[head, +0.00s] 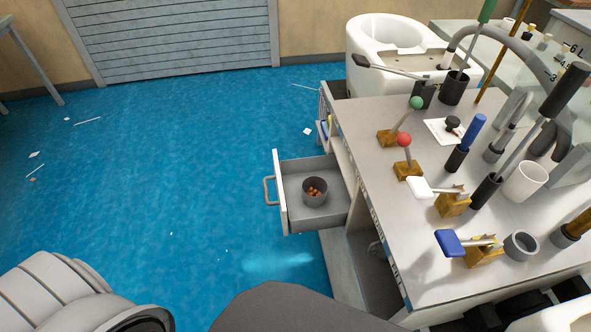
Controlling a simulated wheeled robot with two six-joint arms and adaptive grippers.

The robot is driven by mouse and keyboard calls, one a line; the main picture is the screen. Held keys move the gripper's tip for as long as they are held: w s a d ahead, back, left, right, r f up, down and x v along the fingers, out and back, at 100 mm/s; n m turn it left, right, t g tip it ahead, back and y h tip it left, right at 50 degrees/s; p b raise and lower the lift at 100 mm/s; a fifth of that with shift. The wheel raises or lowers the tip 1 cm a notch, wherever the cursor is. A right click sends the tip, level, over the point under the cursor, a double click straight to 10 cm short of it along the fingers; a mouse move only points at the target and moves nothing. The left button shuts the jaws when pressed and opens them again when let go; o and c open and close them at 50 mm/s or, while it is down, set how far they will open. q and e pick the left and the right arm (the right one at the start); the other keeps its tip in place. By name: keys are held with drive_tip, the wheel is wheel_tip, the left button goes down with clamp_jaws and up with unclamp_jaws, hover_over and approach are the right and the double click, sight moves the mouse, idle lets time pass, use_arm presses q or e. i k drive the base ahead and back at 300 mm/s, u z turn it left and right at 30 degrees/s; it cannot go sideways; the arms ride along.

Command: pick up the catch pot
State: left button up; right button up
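A small dark grey round pot (314,197) with several orange-brown bits inside stands upright in an open drawer (338,213). It is the likeliest catch pot in view, but no label confirms this. The drawer is pulled out from the left side of the workbench and has a pale front with a handle (268,190). Nothing is touching the pot from above. Neither of my grippers can be made out. A pale rounded arm part of mine fills the lower left corner, and its gripper end is not seen.
The workbench (395,205) carries levers with green, red, white and blue ends, a white cup (525,181) and a small grey ring-shaped cup (521,246). A white toilet-like basin (385,35) stands behind. The blue floor (170,180) left of the drawer is mostly clear, with small litter.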

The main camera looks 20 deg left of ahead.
sight(315, 190)
drive_tip(key=k, duration=1.3)
drive_tip(key=u, duration=0.5)
drive_tip(key=i, duration=0.8)
drive_tip(key=z, duration=1.3)
